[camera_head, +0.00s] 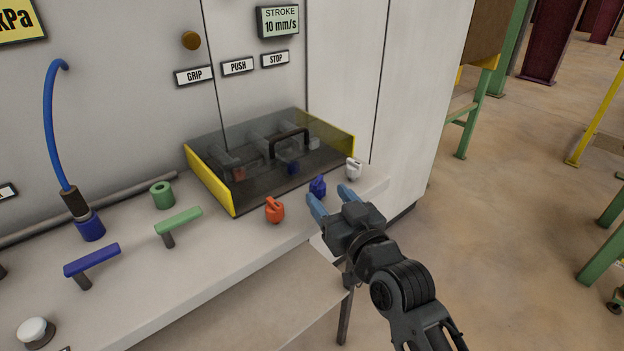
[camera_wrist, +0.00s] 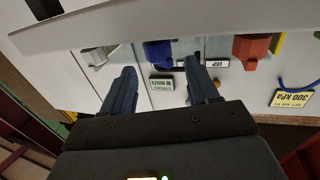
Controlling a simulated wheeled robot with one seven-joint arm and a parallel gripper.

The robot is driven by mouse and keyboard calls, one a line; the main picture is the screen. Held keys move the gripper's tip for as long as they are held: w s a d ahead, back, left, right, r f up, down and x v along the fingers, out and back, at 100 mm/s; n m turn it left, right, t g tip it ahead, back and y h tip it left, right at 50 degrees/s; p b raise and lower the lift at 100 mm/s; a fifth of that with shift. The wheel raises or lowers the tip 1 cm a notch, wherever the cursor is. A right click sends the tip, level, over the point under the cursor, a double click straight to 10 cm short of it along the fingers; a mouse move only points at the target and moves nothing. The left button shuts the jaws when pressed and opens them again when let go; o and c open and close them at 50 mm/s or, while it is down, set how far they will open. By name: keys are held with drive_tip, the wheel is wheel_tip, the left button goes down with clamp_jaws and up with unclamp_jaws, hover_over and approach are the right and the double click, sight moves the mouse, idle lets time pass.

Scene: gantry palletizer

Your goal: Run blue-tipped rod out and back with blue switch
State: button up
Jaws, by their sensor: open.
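The blue switch (camera_head: 318,187) stands on the ledge between the orange switch (camera_head: 274,210) and the white switch (camera_head: 353,170). The blue-tipped rod (camera_head: 292,168) lies under a smoky clear cover, between a red-tipped and a white-tipped one; how far it is out is hard to tell. My gripper (camera_head: 328,194) is open, its two blue fingers pointing at the blue switch from the front. In the wrist view the blue switch (camera_wrist: 157,53) shows just beyond and between the open fingers (camera_wrist: 160,68). Contact cannot be told.
The clear cover (camera_head: 262,150) has yellow ends and a black handle. The panel behind bears GRIP, PUSH and STOP labels and a stroke display (camera_head: 279,21) reading 10 mm/s. Blue and green levers (camera_head: 178,221) and a blue hose (camera_head: 52,120) stand left.

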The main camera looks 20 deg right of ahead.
sight(321, 189)
drive_tip(key=w, duration=0.5)
drive_tip(key=shift+w+a+p, duration=0.15)
drive_tip(key=shift+w+p, duration=0.2)
drive_tip(key=shift+w, duration=0.05)
drive_tip(key=c, duration=0.9)
